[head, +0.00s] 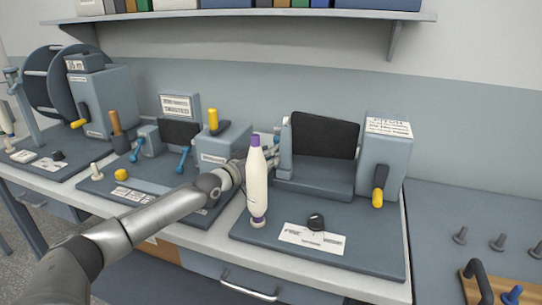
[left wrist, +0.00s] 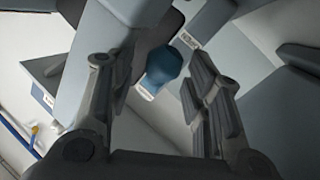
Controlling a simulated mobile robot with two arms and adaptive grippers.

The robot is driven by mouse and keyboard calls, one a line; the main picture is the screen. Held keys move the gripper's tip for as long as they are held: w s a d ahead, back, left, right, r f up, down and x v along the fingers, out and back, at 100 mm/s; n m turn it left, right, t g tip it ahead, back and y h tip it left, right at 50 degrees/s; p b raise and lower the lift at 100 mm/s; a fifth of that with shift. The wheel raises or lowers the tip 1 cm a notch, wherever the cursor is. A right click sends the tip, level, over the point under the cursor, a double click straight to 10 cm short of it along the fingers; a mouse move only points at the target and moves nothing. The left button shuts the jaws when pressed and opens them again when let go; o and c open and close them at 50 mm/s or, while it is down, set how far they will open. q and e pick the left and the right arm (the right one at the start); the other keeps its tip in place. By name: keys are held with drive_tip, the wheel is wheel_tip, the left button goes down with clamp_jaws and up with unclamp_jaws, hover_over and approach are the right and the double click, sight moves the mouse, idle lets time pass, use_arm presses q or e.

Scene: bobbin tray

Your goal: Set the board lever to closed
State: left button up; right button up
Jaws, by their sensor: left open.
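My left arm reaches across to the right, and my left gripper (head: 262,168) is at the left side of the right-hand station, partly hidden behind a white bobbin with purple ends (head: 257,185). In the left wrist view its two fingers are apart, with a blue rounded knob (left wrist: 164,68) ahead between them, not visibly gripped. A small blue part (head: 277,142) shows beside the gripper in the head view; it may be this knob. I cannot tell which handle is the board lever, or its setting. My right gripper is not in view.
The right station has a dark panel (head: 323,135) and a yellow-tipped handle (head: 378,190) on its box. A black knob (head: 316,221) sits in front. The middle station has blue levers (head: 184,158) and a yellow handle (head: 213,120). Grey pegs (head: 498,242) stand at right.

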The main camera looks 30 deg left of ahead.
use_arm(q)
drive_tip(key=shift+w, duration=0.3)
drive_tip(key=shift+c, duration=0.5)
clamp_jaws()
